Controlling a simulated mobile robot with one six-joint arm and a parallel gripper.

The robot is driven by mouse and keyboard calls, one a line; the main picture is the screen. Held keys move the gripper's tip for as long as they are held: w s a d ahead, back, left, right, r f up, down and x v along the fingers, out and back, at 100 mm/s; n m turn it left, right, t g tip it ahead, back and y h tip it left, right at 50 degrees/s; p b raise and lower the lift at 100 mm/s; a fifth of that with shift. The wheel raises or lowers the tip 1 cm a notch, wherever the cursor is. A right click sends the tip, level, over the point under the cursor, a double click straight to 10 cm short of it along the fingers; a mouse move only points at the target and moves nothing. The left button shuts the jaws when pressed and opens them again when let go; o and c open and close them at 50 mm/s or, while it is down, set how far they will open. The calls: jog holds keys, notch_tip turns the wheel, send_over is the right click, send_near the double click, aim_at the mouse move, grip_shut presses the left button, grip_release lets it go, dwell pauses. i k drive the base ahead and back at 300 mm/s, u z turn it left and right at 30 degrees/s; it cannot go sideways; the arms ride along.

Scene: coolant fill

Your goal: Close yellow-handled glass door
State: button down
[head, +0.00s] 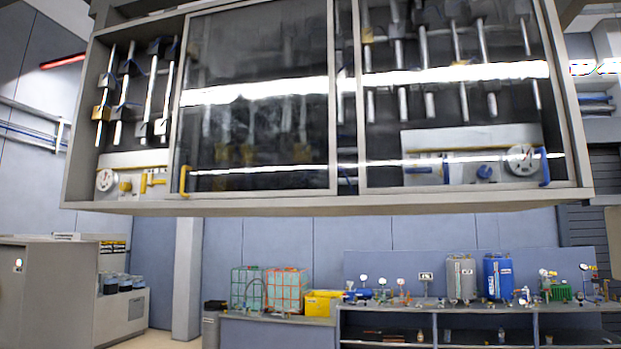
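A grey wall cabinet (330,206) fills the upper part of the head view. Its yellow-handled glass door (258,125) stands across the middle-left of the front, with the yellow handle (184,181) at its lower left corner. To the left of this door the cabinet is uncovered, showing pipes, a round gauge (106,180) and a yellow valve (152,180). The glass is dark and reflective, so what lies behind it shows only faintly. My gripper is not in view.
A second glass pane (455,100) with a blue handle (544,167) covers the cabinet's right part. Below and behind stand a bench (440,315) with grey (461,278) and blue (497,277) tanks, a yellow bin (320,303), and a grey unit (60,290) at lower left.

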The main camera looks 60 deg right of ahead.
aim_at(332, 157)
jog(key=z, duration=0.85)
jog(key=k, duration=0.15)
jog(key=u, duration=2.3)
jog(key=k, duration=0.25)
jog(key=u, duration=2.2)
jog(key=k, duration=0.95)
